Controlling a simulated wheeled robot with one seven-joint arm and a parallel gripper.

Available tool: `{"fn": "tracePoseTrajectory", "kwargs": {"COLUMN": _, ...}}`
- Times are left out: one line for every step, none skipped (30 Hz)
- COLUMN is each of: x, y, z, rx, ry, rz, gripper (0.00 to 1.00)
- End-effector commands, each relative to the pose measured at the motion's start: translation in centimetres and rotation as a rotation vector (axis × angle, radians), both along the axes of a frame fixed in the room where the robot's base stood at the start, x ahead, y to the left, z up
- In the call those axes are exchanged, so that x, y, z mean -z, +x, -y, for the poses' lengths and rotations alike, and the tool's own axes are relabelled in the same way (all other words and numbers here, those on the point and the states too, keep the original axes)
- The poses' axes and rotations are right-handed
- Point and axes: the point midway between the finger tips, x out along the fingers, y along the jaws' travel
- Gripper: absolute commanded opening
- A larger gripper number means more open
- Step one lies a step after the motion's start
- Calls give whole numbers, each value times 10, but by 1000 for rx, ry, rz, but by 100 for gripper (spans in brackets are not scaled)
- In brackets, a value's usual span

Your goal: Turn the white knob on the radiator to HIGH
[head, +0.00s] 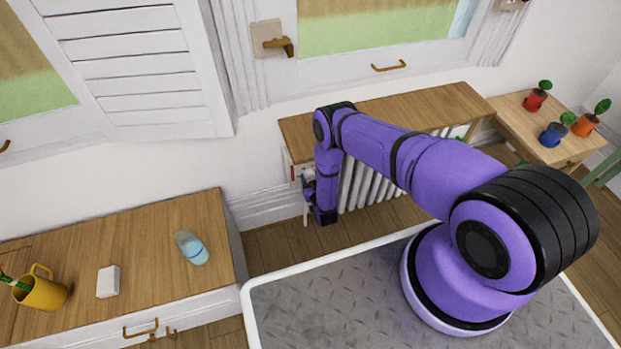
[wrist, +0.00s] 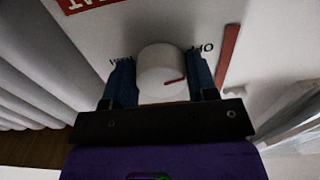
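The white knob (wrist: 160,70) shows in the wrist view on a pale panel, with a small red pointer mark at its right side. Dark printing sits to either side of it, seen upside down: OFF (wrist: 203,48) to the right and a partly covered HIGH (wrist: 120,61) to the left. My gripper (wrist: 162,78) has one blue finger on each side of the knob, both against its sides with no clear gap. In the head view my gripper (head: 308,190) is at the left end of the white radiator (head: 365,186); my arm hides the knob there.
A wooden shelf (head: 420,105) lies above the radiator. A red label (wrist: 92,4) and a red strip (wrist: 228,55) are near the knob. A small table (head: 515,122) with potted cacti stands right.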

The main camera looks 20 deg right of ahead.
Motion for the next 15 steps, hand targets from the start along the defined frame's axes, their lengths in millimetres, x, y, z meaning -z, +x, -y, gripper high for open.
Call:
{"fn": "tracePoseTrajectory", "kwargs": {"x": 0, "y": 0, "z": 0, "rx": 0, "ry": 0, "rz": 0, "gripper": 41}}
{"fn": "tracePoseTrajectory", "kwargs": {"x": 0, "y": 0, "z": 0, "rx": 0, "ry": 0, "rz": 0, "gripper": 34}}
{"fn": "tracePoseTrajectory", "kwargs": {"x": 0, "y": 0, "z": 0, "rx": 0, "ry": 0, "rz": 0, "gripper": 26}}
{"fn": "tracePoseTrajectory", "kwargs": {"x": 0, "y": 0, "z": 0, "rx": 0, "ry": 0, "rz": 0, "gripper": 26}}
{"fn": "tracePoseTrajectory", "kwargs": {"x": 0, "y": 0, "z": 0, "rx": 0, "ry": 0, "rz": 0, "gripper": 26}}
{"fn": "tracePoseTrajectory", "kwargs": {"x": 0, "y": 0, "z": 0, "rx": 0, "ry": 1, "rz": 0, "gripper": 26}}
{"fn": "tracePoseTrajectory", "kwargs": {"x": 0, "y": 0, "z": 0, "rx": 0, "ry": 2, "rz": 0, "gripper": 26}}
{"fn": "tracePoseTrajectory", "kwargs": {"x": 0, "y": 0, "z": 0, "rx": 0, "ry": 3, "rz": 0, "gripper": 26}}
{"fn": "tracePoseTrajectory", "kwargs": {"x": 0, "y": 0, "z": 0, "rx": 0, "ry": 8, "rz": 0, "gripper": 26}}
{"fn": "tracePoseTrajectory", "kwargs": {"x": 0, "y": 0, "z": 0, "rx": 0, "ry": 12, "rz": 0, "gripper": 26}}
{"fn": "tracePoseTrajectory", "kwargs": {"x": 0, "y": 0, "z": 0, "rx": 0, "ry": 17, "rz": 0, "gripper": 26}}
{"fn": "tracePoseTrajectory", "kwargs": {"x": 0, "y": 0, "z": 0, "rx": 0, "ry": 26, "rz": 0, "gripper": 26}}
{"fn": "tracePoseTrajectory", "kwargs": {"x": 0, "y": 0, "z": 0, "rx": 0, "ry": 35, "rz": 0, "gripper": 26}}
{"fn": "tracePoseTrajectory", "kwargs": {"x": 0, "y": 0, "z": 0, "rx": 0, "ry": 47, "rz": 0, "gripper": 26}}
{"fn": "tracePoseTrajectory", "kwargs": {"x": 0, "y": 0, "z": 0, "rx": 1, "ry": 64, "rz": 0, "gripper": 26}}
